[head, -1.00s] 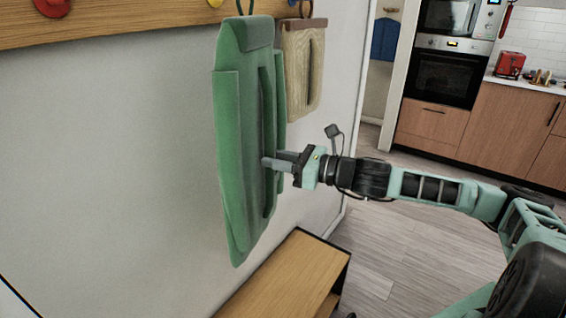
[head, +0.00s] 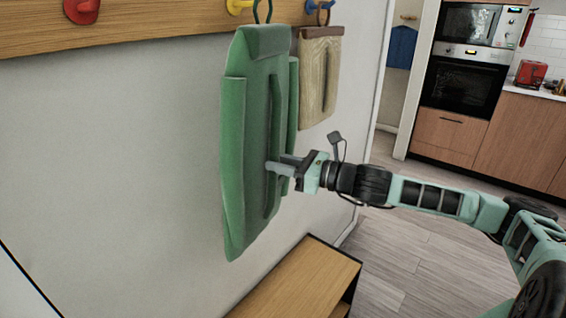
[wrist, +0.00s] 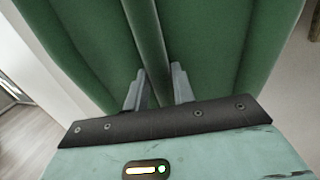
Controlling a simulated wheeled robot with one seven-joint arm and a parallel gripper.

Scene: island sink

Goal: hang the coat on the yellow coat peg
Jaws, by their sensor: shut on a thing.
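The green coat (head: 250,150) hangs upright in front of the wall, with a dark loop (head: 262,12) at its top. My gripper (head: 276,168) is shut on the raised ridge down the coat's front. The wrist view shows the two fingers (wrist: 158,90) on either side of this ridge, against the green coat (wrist: 215,45). The yellow peg (head: 238,6) is on the wooden rail, just left of the coat's loop. The loop and peg look close in the picture; I cannot tell whether they touch.
A red peg (head: 82,10) is on the wooden rail (head: 160,22) to the left. A beige coat (head: 318,80) hangs just right of the green coat. A wooden bench (head: 300,285) stands below. Kitchen cabinets (head: 450,140) are at the back right.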

